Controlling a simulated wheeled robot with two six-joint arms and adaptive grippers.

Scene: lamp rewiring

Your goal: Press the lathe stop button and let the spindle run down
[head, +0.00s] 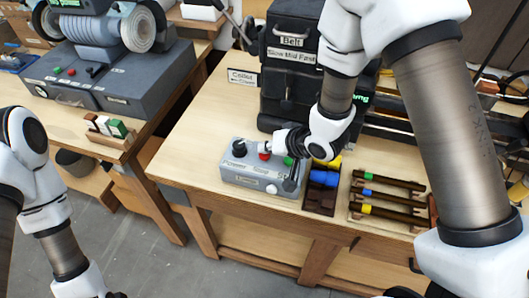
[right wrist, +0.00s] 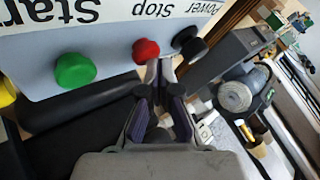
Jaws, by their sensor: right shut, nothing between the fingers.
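The grey lathe control box (head: 250,184) sits on the wooden bench, labelled Power, Stop and Start. Its red stop button (head: 265,156) also shows in the right wrist view (right wrist: 146,50), between a black knob (right wrist: 188,42) and the green start button (right wrist: 75,69). My right gripper (head: 268,148) is shut and empty, its fingertips (right wrist: 159,66) right at the red button. I cannot tell whether they touch it or whether it is pushed in. The dark lathe headstock (head: 285,85) stands behind, partly hidden by my right arm. My left arm is at the left; its gripper is out of view.
A dark tray (head: 320,200) with blue and yellow pieces and a rack of dark rods with coloured bands (head: 388,194) lie right of the box. A grinder (head: 95,30) stands on the left bench. Bare bench top (head: 205,135) lies left of the box.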

